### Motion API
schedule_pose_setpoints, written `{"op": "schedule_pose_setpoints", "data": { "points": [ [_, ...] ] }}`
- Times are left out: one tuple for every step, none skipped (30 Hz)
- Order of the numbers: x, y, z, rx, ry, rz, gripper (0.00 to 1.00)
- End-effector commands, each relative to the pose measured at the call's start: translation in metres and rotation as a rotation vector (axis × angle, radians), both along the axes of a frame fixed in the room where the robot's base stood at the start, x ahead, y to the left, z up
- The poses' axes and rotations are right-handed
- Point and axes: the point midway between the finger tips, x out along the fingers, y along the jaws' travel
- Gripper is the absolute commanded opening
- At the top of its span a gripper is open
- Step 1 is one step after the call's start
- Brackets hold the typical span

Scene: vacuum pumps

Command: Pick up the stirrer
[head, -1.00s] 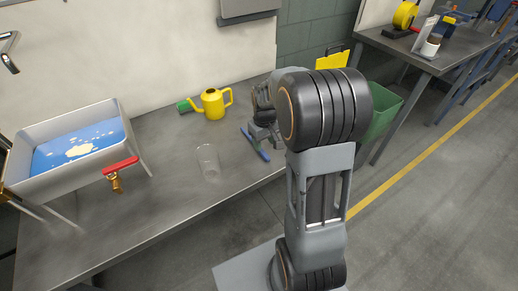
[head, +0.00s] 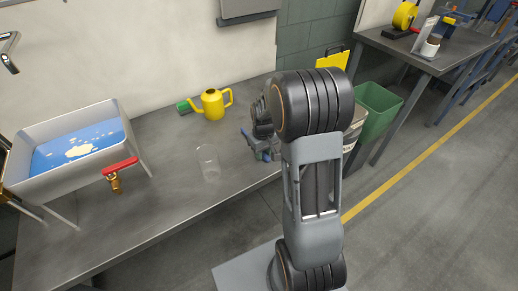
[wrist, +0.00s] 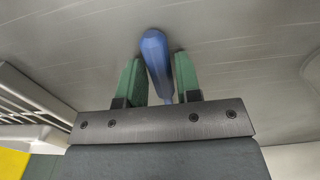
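The stirrer, a blue stick-like thing (wrist: 156,52), lies on the grey table and runs between my gripper's two green fingers (wrist: 160,82) in the wrist view. The fingers stand apart, one on each side of it, with a clear gap on the left and a narrow one on the right. Its near end is hidden behind the gripper body. In the head view my gripper (head: 264,153) is low over the table's right part, and only a small blue bit of the stirrer (head: 244,131) shows beside it.
A clear glass (head: 208,163) stands left of my gripper. A yellow watering can (head: 213,104) stands behind. A grey tray with a blue inside (head: 62,170) and a red-handled brass valve (head: 117,178) are at the left. A green bin (head: 378,112) stands past the table's right end.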

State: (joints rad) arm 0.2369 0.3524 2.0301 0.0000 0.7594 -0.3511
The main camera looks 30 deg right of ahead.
Motion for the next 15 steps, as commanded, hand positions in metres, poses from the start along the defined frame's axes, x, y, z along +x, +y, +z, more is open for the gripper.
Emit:
{"op": "schedule_pose_setpoints", "data": {
  "points": [
    [0.0001, 0.0, 0.0001, 0.0, 0.0, 0.0, 0.27],
    [0.0001, 0.0, 0.0002, 0.0, 0.0, 0.0, 0.24],
    [0.0001, 0.0, 0.0002, 0.0, 0.0, 0.0, 0.2],
    [0.0001, 0.0, 0.0002, 0.0, 0.0, 0.0, 0.17],
    [0.0001, 0.0, 0.0002, 0.0, 0.0, 0.0, 0.14],
    [0.0001, 0.0, 0.0002, 0.0, 0.0, 0.0, 0.1],
    [0.0001, 0.0, 0.0002, 0.0, 0.0, 0.0, 0.08],
    [0.0001, 0.0, 0.0002, 0.0, 0.0, 0.0, 0.05],
    [0.0001, 0.0, 0.0002, 0.0, 0.0, 0.0, 0.01],
    [0.0001, 0.0, 0.0002, 0.0, 0.0, 0.0, 0.0],
    [0.0001, 0.0, 0.0002, 0.0, 0.0, 0.0, 0.0],
    [0.0001, 0.0, 0.0002, 0.0, 0.0, 0.0, 0.0],
    [0.0, 0.0, 0.0002, 0.0, 0.0, 0.0, 0.0],
    [0.0, 0.0, 0.0001, 0.0, 0.0, 0.0, 0.0],
    [0.0, 0.0, 0.0, 0.0, 0.0, 0.0, 0.0]
  ]
}}
